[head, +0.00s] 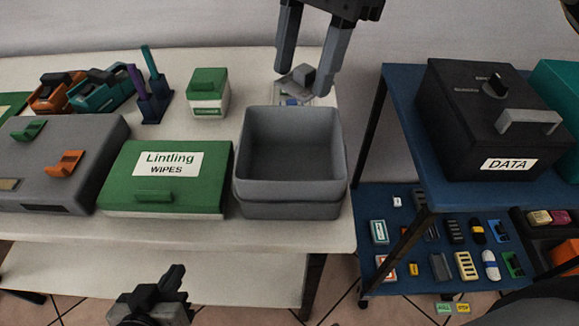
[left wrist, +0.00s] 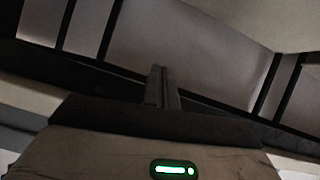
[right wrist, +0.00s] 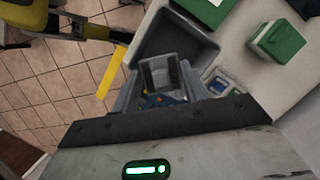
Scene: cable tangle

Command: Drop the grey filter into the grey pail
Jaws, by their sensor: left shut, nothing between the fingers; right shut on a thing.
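The grey pail (head: 292,199) stands open at the front right of the white table; its dark inside shows in the right wrist view (right wrist: 180,38). My right gripper (head: 308,80) comes in from the top, shut on the small grey filter (head: 303,74). In the head view the filter shows just beyond the pail's far rim; its exact height is hard to tell. In the right wrist view the filter (right wrist: 158,74) sits between the fingers. My left gripper (head: 172,277) is shut and empty, low in front of the table; its closed fingers show in the left wrist view (left wrist: 162,85).
A green wipes box (head: 120,190) stands left of the pail, close to it. A clear tray (head: 318,100) with small items lies behind the pail, and a small green box (head: 208,92) stands back left. A black DATA box (head: 450,140) is on the blue table at right.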

